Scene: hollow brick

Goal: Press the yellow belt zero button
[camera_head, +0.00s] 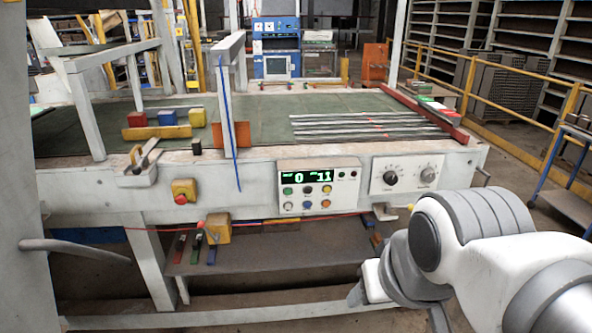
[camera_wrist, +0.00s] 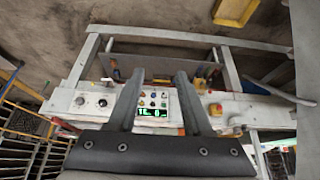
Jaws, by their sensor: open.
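The white control panel (camera_head: 319,203) on the front rail of the bench has a green-lit display and two rows of coloured buttons. The yellow button (camera_head: 327,189) appears at the right end of the upper row, above an orange one. The panel also shows upside down in the wrist view, its lit display (camera_wrist: 152,113) between my fingers; the small button colours are hard to tell there. My gripper (camera_wrist: 158,78) is open and empty, its two dark fingers on either side of the panel in that view. In the head view my gripper (camera_head: 360,290) is low, right of and below the panel, apart from it.
A plate with two knobs (camera_head: 407,174) sits right of the panel. A yellow box with a red button (camera_head: 184,191) is to its left. A grey lower shelf (camera_head: 270,250) lies beneath the rail. Coloured blocks (camera_head: 168,118) and metal strips (camera_head: 350,125) lie on the green belt.

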